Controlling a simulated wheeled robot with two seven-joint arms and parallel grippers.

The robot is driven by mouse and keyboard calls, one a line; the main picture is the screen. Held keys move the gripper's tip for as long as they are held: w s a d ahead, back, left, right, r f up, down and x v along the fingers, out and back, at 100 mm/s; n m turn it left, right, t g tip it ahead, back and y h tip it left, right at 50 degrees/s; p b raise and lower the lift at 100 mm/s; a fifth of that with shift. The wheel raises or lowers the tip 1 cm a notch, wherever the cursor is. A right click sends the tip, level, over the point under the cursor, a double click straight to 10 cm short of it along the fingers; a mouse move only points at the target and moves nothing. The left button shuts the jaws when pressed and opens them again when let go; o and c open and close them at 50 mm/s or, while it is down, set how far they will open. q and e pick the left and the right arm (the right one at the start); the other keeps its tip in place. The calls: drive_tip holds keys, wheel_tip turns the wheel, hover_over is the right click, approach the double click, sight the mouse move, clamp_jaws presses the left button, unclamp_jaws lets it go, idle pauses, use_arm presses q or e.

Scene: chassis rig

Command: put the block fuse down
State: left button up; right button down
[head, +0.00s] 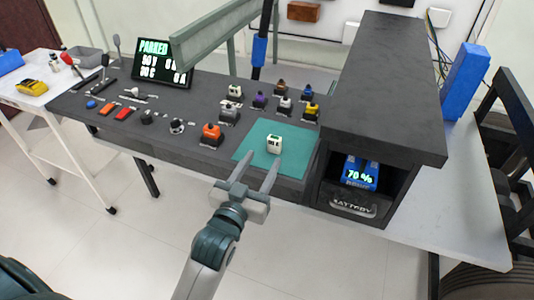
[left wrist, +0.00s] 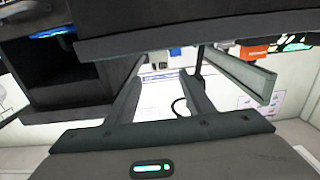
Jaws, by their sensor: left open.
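A small white and green block (head: 274,143), which appears to be the block fuse, sits on the teal mat (head: 246,150) on the dark bench panel. Nothing grips it. My left gripper (head: 263,157) is open and empty, at the panel's front edge on the near side of the block. Its fingers point toward the mat. In the left wrist view, the two spread fingers (left wrist: 165,70) have nothing between them, and I cannot make out the block there. My right gripper is not in view.
Several coloured fuses in sockets (head: 259,100) stand behind the mat. An orange block (head: 211,133) is left of it. A dark housing with a battery bay (head: 358,175) rises close on the right. A greenish beam (head: 215,33) hangs above the panel. A display (head: 162,63) stands at the back.

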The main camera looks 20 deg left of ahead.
use_arm(q)
drive_tip(key=shift+s, duration=1)
